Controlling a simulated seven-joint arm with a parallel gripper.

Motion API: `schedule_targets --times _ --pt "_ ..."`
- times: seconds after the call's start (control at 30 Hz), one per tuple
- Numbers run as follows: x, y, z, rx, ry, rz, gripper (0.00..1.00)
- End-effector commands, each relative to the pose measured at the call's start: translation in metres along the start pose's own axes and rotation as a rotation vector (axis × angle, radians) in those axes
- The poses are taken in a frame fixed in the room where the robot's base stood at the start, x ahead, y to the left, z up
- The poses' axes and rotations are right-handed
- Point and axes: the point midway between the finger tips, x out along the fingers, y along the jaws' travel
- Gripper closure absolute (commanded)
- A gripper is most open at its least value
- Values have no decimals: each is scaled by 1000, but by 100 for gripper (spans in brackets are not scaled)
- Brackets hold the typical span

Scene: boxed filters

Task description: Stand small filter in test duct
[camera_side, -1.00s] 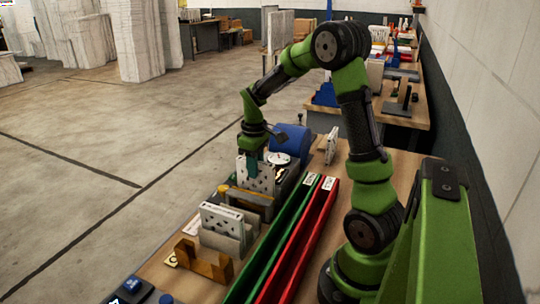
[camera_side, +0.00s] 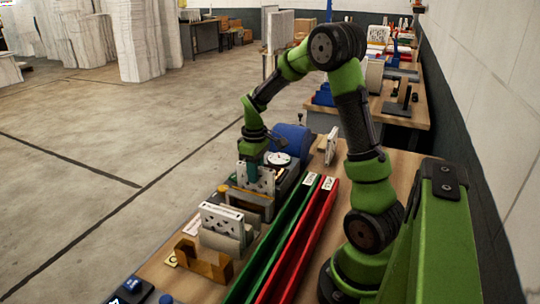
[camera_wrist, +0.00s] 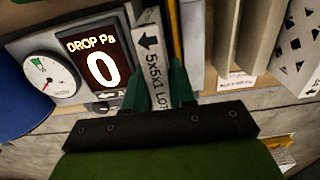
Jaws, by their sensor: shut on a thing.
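My gripper (camera_side: 253,168) is shut on a small filter (camera_side: 264,182), a thin white panel with dark holes, held upright at the test duct (camera_side: 252,204). In the wrist view my gripper (camera_wrist: 157,88) has a finger on either side of the filter (camera_wrist: 151,45); its edge reads "5x5x1 LOT" with a black arrow. The duct's round gauge (camera_side: 277,159) and blue drum (camera_side: 292,140) stand behind. The wrist view shows the gauge (camera_wrist: 47,78) and a "DROP Pa" display (camera_wrist: 100,62) reading 0. The filter's lower edge is hidden, so I cannot tell whether it is seated.
Another perforated filter (camera_side: 222,217) stands in a pale rack nearer the front, beside a brown wooden holder (camera_side: 204,264). Long green (camera_side: 277,247) and red (camera_side: 303,238) trays lie right of the duct. A white panel (camera_side: 331,146) stands at the back.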

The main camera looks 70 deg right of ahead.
Motion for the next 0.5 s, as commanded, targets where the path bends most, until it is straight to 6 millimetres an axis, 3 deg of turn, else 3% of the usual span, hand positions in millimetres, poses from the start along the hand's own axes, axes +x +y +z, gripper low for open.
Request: schedule_targets --times 0.5 --pt "16 0 0 1 -2 -2 100"
